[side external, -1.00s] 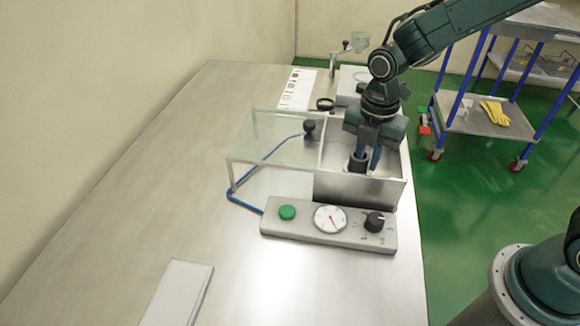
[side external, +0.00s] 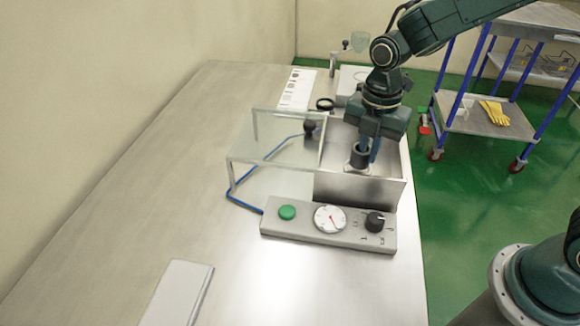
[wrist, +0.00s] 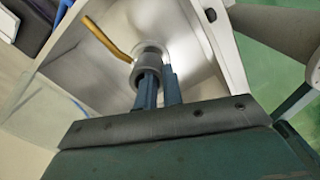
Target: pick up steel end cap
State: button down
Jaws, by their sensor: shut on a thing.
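My gripper (side external: 366,148) points down over the open metal box (side external: 355,188), its two blue fingers close together. The fingers are shut on a grey, round piece with a dark upper part and a shiny lower edge, which I take to be the steel end cap (side external: 358,160). It also shows in the wrist view (wrist: 147,56) at the fingertips (wrist: 158,80), above the bright inside of the box. The fingers partly hide it, and I cannot tell the exact gap between it and the box floor.
A clear lid (side external: 275,135) with a black knob (side external: 309,128) lies left of the box opening. A control panel (side external: 328,222) with a green button, a gauge and a dial stands in front. A brass-coloured rod (wrist: 107,40) shows near the box's inner wall.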

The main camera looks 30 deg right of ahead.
aim_at(369, 151)
notch_tip(369, 151, up, 18)
dwell(0.5)
jog(key=shift+a, duration=0.15)
dwell(0.4)
